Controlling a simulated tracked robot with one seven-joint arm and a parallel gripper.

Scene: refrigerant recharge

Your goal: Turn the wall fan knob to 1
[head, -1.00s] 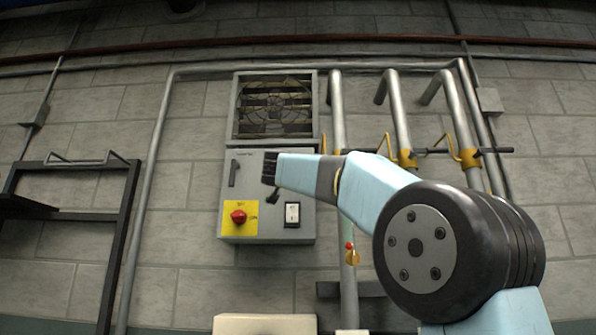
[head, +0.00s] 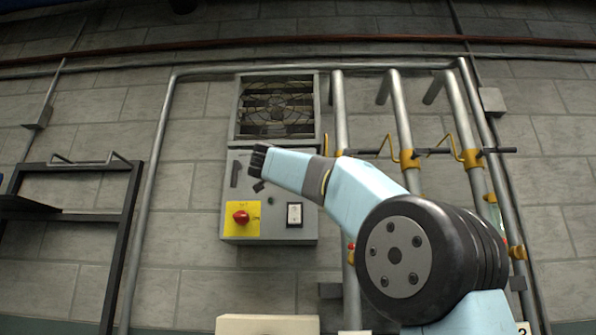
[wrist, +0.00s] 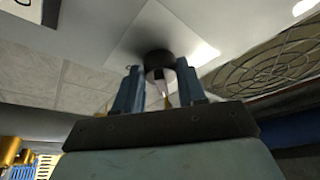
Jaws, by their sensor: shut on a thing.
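The grey control box (head: 302,178) is on the wall below the wall fan (head: 275,106). In the wrist view, a round black knob (wrist: 158,59) stands out from the pale panel face, at the tips of my blue fingers. My gripper (wrist: 160,84) is shut on the knob, with one finger on each side. In the head view, my gripper (head: 260,160) is in front of the upper part of the box, and my arm hides the knob. I cannot read the knob's setting. The fan grille also shows at the right of the wrist view (wrist: 265,62).
A red knob (head: 241,217) on a yellow plate and a white switch (head: 294,214) are low on the box. Pipes with yellow valves (head: 408,159) stand to the right. A dark metal rack (head: 128,215) stands at the left.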

